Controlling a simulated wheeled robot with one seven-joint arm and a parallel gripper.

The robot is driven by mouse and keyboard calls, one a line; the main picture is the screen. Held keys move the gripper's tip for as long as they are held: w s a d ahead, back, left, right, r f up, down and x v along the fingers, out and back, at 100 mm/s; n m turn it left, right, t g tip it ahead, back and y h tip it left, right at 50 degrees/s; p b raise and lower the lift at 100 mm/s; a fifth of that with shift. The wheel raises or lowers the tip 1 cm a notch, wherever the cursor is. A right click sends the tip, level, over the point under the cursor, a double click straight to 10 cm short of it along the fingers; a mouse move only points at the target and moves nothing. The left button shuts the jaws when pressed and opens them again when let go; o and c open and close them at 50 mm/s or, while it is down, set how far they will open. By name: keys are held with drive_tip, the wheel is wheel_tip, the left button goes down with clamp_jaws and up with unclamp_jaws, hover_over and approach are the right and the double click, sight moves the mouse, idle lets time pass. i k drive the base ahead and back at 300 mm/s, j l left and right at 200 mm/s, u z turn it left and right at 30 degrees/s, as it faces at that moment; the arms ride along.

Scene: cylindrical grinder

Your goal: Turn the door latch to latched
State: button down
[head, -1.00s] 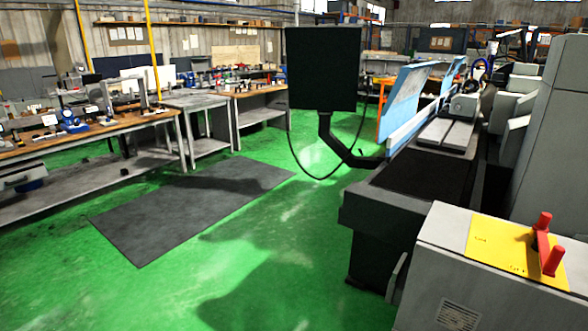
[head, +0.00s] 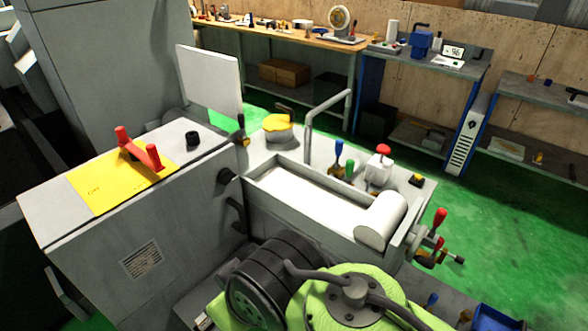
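A red handle (head: 140,152) stands on a yellow plate (head: 100,188) on top of the grey cabinet at left in the head view. It looks like the latch: a bar lying slantwise between two raised red ends. Small marks on the plate are too small to read, so I cannot tell which position it is in. No gripper fingers show. A lime-green and black rounded body with grey bars fills the bottom middle; I cannot tell whether it is part of my arm. Nothing touches the red handle.
The grey cabinet (head: 175,245) adjoins a machine bed with a white trough (head: 300,190), a bent pipe (head: 312,120) and a red-knobbed crank (head: 436,228). A white panel (head: 208,80) stands behind the handle. Benches line the back wall. Green floor (head: 490,235) is clear at right.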

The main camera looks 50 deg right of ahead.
sight(225, 175)
drive_tip(key=z, duration=0.85)
drive_tip(key=i+j+u, duration=0.3)
drive_tip(key=i+j, duration=0.5)
drive_tip(key=j, duration=0.15)
